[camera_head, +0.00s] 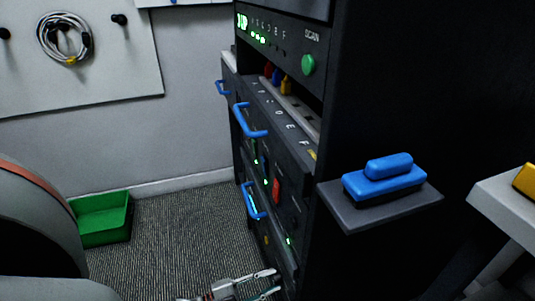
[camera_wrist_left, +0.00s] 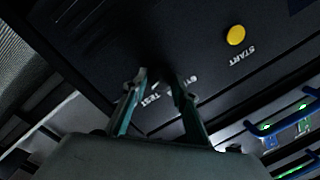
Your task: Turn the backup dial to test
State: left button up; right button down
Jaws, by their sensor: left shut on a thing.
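In the left wrist view, my left gripper (camera_wrist_left: 158,76) has its fingertips at a dark panel, shut on the small dark backup dial (camera_wrist_left: 155,68) between them. The dial is mostly hidden by the fingers and shadow, so I cannot tell which way it points. White TEST lettering (camera_wrist_left: 151,99) shows between the fingers, with another, partly covered label beside it. In the head view, my left gripper (camera_head: 273,282) is at the bottom edge, low in front of the dark rack (camera_head: 370,80). The dial is not visible there. My right gripper is not in view.
A yellow START button (camera_wrist_left: 236,36) is close by on the same panel. Blue drawer handles (camera_head: 250,122) stick out from the rack front. A shelf (camera_head: 378,208) on the rack's side holds a blue block (camera_head: 384,180). A green bin (camera_head: 104,217) stands on the floor by the wall.

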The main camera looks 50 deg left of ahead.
pick_arm(q)
jog(key=n+p, duration=0.1)
jog(key=n, duration=0.2)
jog(key=shift+w+r+n, duration=0.1)
jog(key=shift+r+n, duration=0.05)
jog(key=shift+n, duration=0.25)
jog(key=shift+a+n+g+p, duration=0.1)
jog(key=shift+n+g+p, duration=0.25)
jog(key=shift+n, duration=0.95)
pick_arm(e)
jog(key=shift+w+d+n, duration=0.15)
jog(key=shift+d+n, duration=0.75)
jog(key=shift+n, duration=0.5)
pick_arm(q)
jog(key=o, duration=1.1)
jog(key=v, duration=1.2)
